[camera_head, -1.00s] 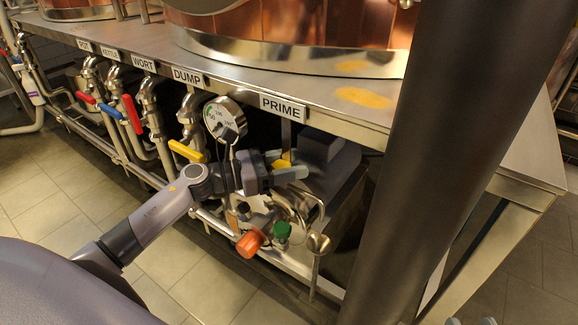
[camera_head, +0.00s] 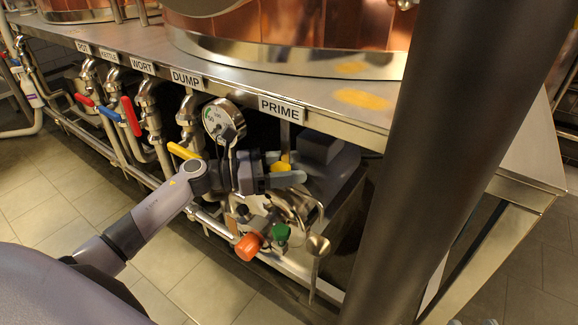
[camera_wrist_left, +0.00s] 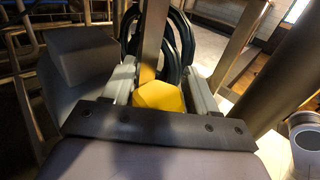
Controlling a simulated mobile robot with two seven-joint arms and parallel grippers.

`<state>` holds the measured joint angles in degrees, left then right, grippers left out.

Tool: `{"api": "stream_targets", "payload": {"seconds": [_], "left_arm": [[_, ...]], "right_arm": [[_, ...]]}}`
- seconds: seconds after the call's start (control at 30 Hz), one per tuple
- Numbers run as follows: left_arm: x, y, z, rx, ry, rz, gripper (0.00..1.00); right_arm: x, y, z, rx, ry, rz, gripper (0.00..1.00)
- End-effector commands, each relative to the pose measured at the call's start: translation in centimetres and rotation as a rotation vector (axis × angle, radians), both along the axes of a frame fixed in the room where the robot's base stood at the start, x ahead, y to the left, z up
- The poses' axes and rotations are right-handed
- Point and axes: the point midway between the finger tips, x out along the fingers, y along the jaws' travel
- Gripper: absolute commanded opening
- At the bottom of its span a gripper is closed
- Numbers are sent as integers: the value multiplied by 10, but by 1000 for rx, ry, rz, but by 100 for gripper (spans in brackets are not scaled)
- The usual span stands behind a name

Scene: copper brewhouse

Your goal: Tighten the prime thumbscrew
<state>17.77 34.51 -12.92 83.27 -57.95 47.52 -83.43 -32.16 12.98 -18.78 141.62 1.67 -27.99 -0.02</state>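The yellow thumbscrew (camera_head: 281,166) sits below the PRIME label (camera_head: 282,109) under the front edge of the steel deck. My left gripper (camera_head: 283,172) reaches it from the left, one finger on each side. In the left wrist view the yellow six-sided head (camera_wrist_left: 158,97) fills the space between the two grey fingers (camera_wrist_left: 160,88), with no clear gap. The gripper looks shut on it. The screw's shank is hidden. Pale grey tips at the bottom right edge of the head view, perhaps my right gripper (camera_head: 470,322), are mostly cut off.
A pressure gauge (camera_head: 223,120) stands just left of the gripper. An orange knob (camera_head: 248,247), a green knob (camera_head: 281,234) and a small metal funnel (camera_head: 318,245) lie below. A yellow lever (camera_head: 184,151) is further left. A dark column (camera_head: 440,140) blocks the right.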

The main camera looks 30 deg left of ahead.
Motion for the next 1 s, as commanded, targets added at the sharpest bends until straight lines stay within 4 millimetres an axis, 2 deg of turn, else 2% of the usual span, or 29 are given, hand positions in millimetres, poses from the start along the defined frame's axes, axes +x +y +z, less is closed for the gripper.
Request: {"api": "stream_targets", "payload": {"seconds": [0.23, 0.63, 0.97, 1.0], "left_arm": [[-4, 6, 0, 0, 2, 1, 58], [-38, 53, 0, 1, 2, 1, 58], [-42, 58, 0, 0, 0, 0, 58], [-42, 58, 0, 0, 0, 0, 64]], "right_arm": [[-1, 0, 1, 3, 4, 2, 43], [0, 5, -6, 31, 69, 15, 43], [3, 7, -4, 47, 70, 9, 43], [3, 7, -4, 47, 69, 9, 43]]}}
